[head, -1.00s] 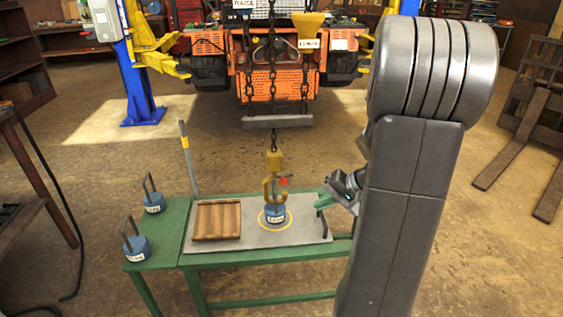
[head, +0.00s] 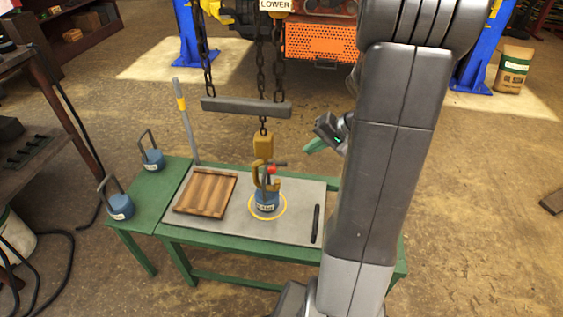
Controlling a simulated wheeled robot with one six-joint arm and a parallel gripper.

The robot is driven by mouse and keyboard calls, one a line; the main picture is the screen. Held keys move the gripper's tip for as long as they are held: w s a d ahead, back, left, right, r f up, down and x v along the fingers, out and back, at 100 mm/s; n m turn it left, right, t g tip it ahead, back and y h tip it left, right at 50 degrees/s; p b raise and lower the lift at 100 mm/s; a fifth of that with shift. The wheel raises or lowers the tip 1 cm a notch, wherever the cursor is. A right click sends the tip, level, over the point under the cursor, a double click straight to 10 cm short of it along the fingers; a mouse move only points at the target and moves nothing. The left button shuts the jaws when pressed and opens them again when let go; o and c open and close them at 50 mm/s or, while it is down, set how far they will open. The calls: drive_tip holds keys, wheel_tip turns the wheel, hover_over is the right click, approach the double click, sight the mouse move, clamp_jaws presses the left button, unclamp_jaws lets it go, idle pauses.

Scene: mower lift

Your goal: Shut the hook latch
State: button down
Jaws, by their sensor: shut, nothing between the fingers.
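The yellow-brown hook (head: 257,178) hangs on a chain above the table's grey plate. Its latch, with a red tip (head: 272,169), is at the hook's mouth; it is too small to tell whether it is open or shut. A blue weight (head: 267,202) with a label stands directly below the hook, inside a yellow ring (head: 284,210). The weight's dark handle is at the hook, but how they fit is unclear.
A grey beam (head: 246,107) hangs on chains above the hook. A wooden tray (head: 206,193) lies left of the weight and a black bar (head: 316,224) lies to the right. Two blue weights (head: 153,160) (head: 120,207) stand on the green side table (head: 148,218).

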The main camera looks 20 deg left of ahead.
sight(275, 169)
drive_tip(key=b+x, duration=0.1)
drive_tip(key=x, duration=1.3)
drive_tip(key=shift+f, duration=0.1)
drive_tip(key=shift+d+f, duration=0.1)
drive_tip(key=shift+w+f+b, duration=0.1)
drive_tip(key=shift+f+b, duration=0.05)
drive_tip(key=shift+b, duration=0.75)
